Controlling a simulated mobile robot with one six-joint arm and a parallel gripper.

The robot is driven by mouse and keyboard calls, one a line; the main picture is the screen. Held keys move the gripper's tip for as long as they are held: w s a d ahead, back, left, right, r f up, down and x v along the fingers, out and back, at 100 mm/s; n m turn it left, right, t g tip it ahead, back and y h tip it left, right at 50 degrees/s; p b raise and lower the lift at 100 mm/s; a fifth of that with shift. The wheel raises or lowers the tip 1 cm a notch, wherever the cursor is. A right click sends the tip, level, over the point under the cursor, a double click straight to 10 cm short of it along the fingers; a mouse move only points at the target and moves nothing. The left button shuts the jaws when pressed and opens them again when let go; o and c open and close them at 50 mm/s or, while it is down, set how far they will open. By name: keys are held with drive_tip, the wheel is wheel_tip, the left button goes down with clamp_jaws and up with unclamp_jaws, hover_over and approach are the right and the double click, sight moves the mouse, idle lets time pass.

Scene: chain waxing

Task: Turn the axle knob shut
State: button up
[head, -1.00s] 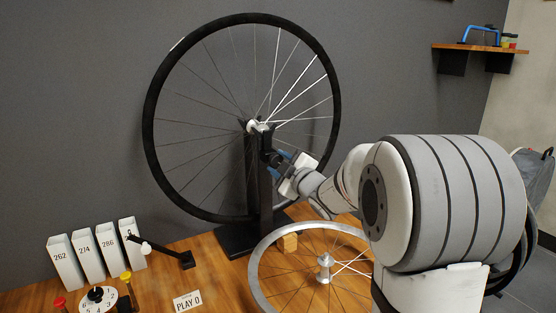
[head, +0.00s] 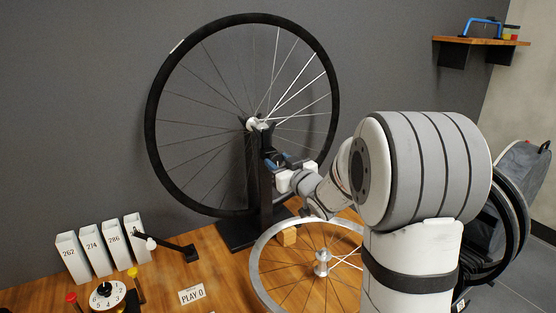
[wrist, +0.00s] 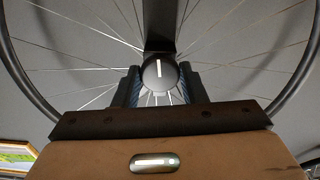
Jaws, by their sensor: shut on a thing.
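The axle knob (wrist: 159,73) shows in the wrist view as a dark round knob with a white line mark standing nearly upright. It sits in front of a black upright of the stand (head: 265,190), below the hub of the mounted wheel (head: 150,120). My gripper (wrist: 160,84) is shut on the knob, one blue-padded finger on each side of it. In the head view my gripper (head: 277,161) reaches the stand from the right, and its fingers and the arm hide the knob there.
White numbered boxes (head: 92,250), a dial (head: 107,296) and a "PLAY 0" card (head: 192,294) stand at left. A shelf (head: 478,41) is at upper right.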

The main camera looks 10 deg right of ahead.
drive_tip(key=shift+f+m, duration=0.15)
drive_tip(key=shift+m, duration=0.25)
drive_tip(key=o, duration=1)
drive_tip(key=p+v, duration=0.1)
drive_tip(key=v, duration=0.6)
drive_tip(key=shift+s, duration=0.35)
